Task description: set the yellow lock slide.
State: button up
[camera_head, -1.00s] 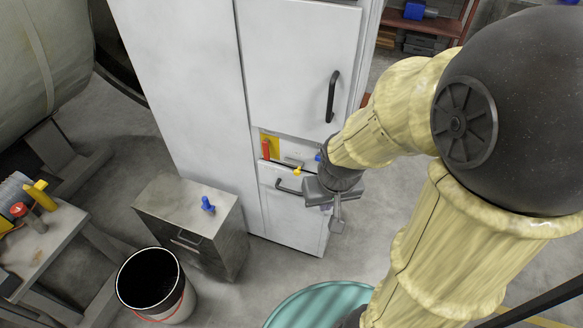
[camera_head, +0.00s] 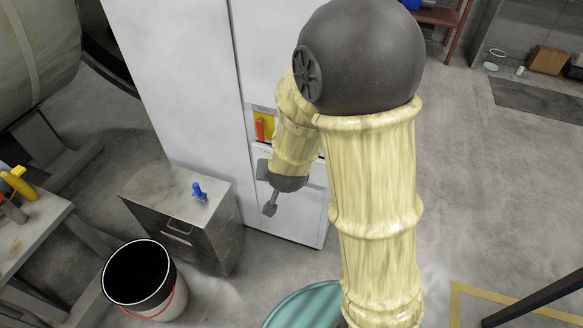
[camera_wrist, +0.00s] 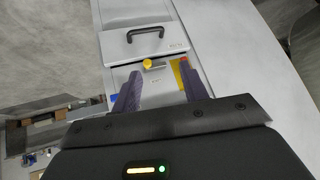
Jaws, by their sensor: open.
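The yellow lock slide (camera_wrist: 148,64) shows in the wrist view as a small round yellow knob with a grey bar beside it, set in a recessed panel of the white cabinet. My gripper (camera_wrist: 159,72) is open and empty. Its two purple fingers appear on either side of the knob in the picture; I cannot tell how far short of it they are. In the head view my arm hides the slide, and only part of my gripper (camera_head: 263,170) shows in front of the cabinet.
A red handle (camera_head: 260,129) on a yellow plate (camera_head: 270,122) is close by the slide. The lower cabinet door has a black handle (camera_wrist: 146,33).

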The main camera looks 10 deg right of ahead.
notch_tip(320, 180, down, 12)
jog(key=w+a+m+t+h+b, duration=0.1)
jog(key=a+m+t+h+b, duration=0.1)
jog(key=t+h+b, duration=0.5)
jog(key=m+h+b, duration=0.1)
jog(key=h+b, duration=0.1)
jog(key=b, duration=0.3)
jog(key=shift+w+a+f+b, duration=0.15)
jog(key=shift+a+f+b, duration=0.15)
jog(key=shift+b, duration=0.1)
jog(key=shift+w+d, duration=0.1)
jog(key=x, duration=1.7)
jog(key=shift+r+b, duration=0.3)
grip_shut()
